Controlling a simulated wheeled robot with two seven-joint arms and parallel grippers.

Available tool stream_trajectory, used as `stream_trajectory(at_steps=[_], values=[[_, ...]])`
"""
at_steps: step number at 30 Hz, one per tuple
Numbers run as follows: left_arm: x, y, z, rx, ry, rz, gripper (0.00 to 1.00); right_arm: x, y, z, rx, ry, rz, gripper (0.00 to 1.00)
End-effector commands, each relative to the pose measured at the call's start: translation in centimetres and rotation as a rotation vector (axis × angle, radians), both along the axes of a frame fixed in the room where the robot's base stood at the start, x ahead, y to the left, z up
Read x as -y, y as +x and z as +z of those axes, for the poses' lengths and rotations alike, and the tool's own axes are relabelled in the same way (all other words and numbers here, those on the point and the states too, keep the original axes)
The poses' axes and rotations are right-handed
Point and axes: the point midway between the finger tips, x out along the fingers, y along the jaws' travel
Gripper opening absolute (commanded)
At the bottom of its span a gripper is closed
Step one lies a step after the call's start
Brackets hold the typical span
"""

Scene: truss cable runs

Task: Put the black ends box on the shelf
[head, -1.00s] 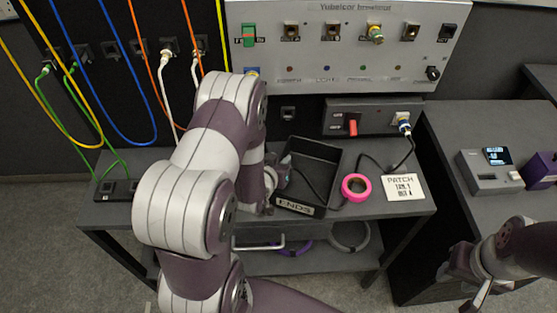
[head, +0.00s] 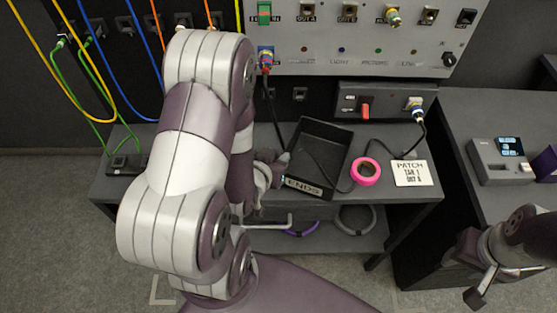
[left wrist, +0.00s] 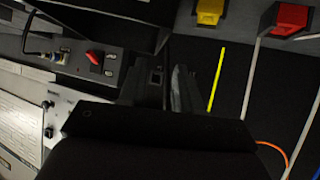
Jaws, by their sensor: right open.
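The black ends box (head: 326,136) is an open tray labelled ENDS on its front. It sits on the grey table top, slightly turned. A black cable lies across its inside. My left gripper (head: 278,168) is low at the box's left side, partly hidden by my own arm; contact with the box cannot be made out. In the left wrist view its two fingers (left wrist: 158,82) stand apart with a gap between them and nothing seen in it. The lower shelf (head: 335,240) is under the table top. My right gripper (head: 485,285) is open and empty at the lower right.
A pink tape roll (head: 366,171) and a PATCH card (head: 411,173) lie right of the box. A black cable hangs from the blue plug (head: 265,58) on the panel. A purple ring (head: 301,231) and a grey ring (head: 355,221) occupy the shelf.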

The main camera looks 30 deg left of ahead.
Motion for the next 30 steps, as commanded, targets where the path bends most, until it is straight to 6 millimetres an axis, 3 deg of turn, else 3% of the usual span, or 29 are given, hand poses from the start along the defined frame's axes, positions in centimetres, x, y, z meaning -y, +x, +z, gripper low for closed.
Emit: stream_trajectory(at_steps=[2,5,12,17,30], values=[[0.7,1.0,0.4,-0.127,0.01,-0.043,0.34,0.0,0.0,0.0,0.0,0.0,0.0,0.43],[2.5,0.8,1.2,-0.364,0.013,-0.099,0.34,0.0,0.0,0.0,0.0,0.0,0.0,0.43],[6.9,-4.3,5.1,-0.802,-0.012,-0.196,0.34,0.0,0.0,0.0,0.0,0.0,0.0,0.43],[7.6,-5.7,6.1,-0.881,-0.02,-0.214,0.34,0.0,0.0,0.0,0.0,0.0,0.0,0.43],[7.6,-5.7,6.1,-0.879,-0.02,-0.213,0.34,0.0,0.0,0.0,0.0,0.0,0.0,0.43]])
